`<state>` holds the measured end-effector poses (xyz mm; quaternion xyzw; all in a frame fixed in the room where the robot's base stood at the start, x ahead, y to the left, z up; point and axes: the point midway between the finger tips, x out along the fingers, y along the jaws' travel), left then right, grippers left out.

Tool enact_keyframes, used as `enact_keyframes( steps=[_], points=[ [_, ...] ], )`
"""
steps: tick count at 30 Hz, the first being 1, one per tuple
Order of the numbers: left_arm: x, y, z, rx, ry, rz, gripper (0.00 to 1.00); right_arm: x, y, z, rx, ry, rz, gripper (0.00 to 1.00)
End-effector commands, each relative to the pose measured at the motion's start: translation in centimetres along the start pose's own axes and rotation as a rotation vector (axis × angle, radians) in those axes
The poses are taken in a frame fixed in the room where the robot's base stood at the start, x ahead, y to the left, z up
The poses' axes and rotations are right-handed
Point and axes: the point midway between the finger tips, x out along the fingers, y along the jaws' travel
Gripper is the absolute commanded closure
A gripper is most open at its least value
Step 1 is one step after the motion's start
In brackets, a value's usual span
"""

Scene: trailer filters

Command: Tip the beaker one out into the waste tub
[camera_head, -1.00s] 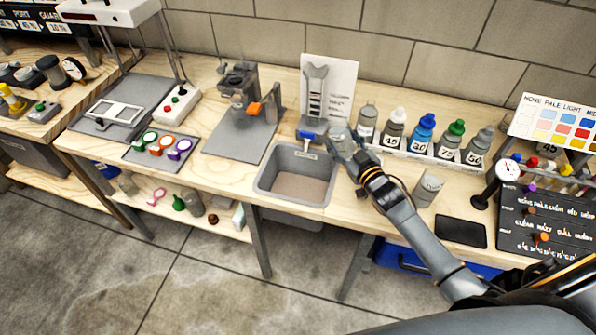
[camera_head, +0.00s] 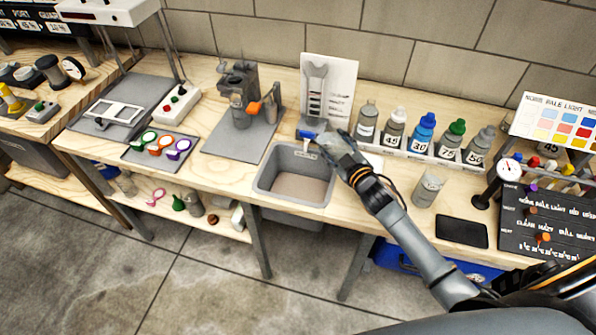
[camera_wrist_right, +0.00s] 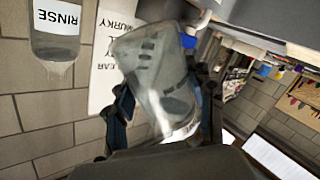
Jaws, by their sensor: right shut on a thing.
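A clear grey beaker with dark markings (camera_wrist_right: 160,75) is held between the fingers of my right gripper (camera_head: 343,150) in the wrist view. It appears strongly tilted, and in the head view it shows as a small grey shape (camera_head: 330,146) near the back right corner of the waste tub. The grey waste tub (camera_head: 292,160) is set into the bench and has a brownish floor. I cannot tell whether liquid is leaving the beaker. Another beaker (camera_head: 428,190) stands upright on the bench to the right of my arm. My left gripper is out of view.
A row of capped bottles (camera_head: 422,132) stands behind my right arm. A blue-ended piece (camera_head: 310,134) sits at the tub's back edge, before a white chart (camera_head: 330,85). A dark pad (camera_head: 461,232) lies at the right. A grey stand (camera_head: 243,112) is left of the tub.

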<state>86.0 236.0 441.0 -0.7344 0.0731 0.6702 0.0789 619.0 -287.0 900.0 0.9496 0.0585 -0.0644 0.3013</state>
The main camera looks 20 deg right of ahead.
Motion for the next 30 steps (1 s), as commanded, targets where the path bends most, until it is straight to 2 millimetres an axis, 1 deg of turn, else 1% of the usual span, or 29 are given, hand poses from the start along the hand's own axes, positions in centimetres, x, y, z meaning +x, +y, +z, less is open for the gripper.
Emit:
enact_keyframes(
  steps=[5,30],
  points=[
    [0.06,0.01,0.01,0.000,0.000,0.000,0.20,0.08,-0.11,-0.19,-0.022,-0.002,0.001,0.90],
    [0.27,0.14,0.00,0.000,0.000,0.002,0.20,0.15,-0.33,0.12,-0.132,-0.034,0.000,0.90]
  ],
)
